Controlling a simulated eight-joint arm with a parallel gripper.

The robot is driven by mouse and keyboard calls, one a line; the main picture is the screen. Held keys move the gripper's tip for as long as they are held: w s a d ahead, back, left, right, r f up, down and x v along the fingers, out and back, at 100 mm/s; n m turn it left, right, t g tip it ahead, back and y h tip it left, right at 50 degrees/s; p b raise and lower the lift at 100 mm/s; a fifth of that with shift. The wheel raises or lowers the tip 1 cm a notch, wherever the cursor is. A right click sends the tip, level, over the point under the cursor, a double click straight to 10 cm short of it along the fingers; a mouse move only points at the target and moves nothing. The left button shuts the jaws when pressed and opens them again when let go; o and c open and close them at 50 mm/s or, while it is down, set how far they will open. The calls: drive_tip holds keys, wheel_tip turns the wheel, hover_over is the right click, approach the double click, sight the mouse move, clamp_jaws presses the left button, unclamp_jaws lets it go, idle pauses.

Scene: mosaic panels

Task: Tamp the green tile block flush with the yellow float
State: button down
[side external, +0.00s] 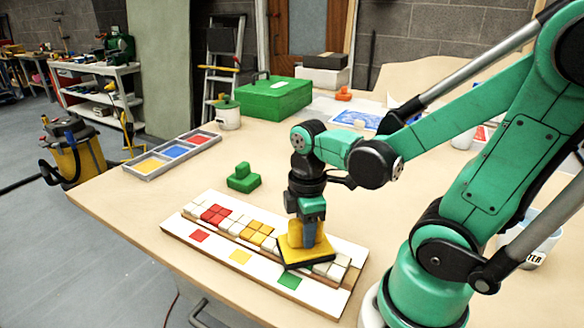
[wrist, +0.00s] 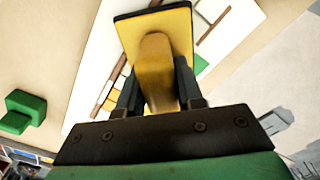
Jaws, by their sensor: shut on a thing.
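The yellow float (side external: 296,243) has a yellow top, a dark underside and an upright handle. My gripper (side external: 307,222) points down and is shut on this handle; the wrist view shows the handle (wrist: 156,65) between the fingers. The float is over the right part of the tile row on the white mosaic panel (side external: 215,246). Whether it touches the tiles cannot be told. No green tile block shows in the row; the part under the float is hidden. A flat green square (side external: 290,282) is on the panel's front strip, beside the float; it also shows in the wrist view (wrist: 200,64).
Red tiles (side external: 215,214), yellow tiles (side external: 258,234) and white tiles fill the row. A stepped green block (side external: 243,179) stands behind the panel. A tray with yellow, blue and red sections (side external: 147,166) lies back left. A green case (side external: 274,98) stands at the back.

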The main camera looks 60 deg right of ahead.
drive_tip(key=shift+r, duration=3.55)
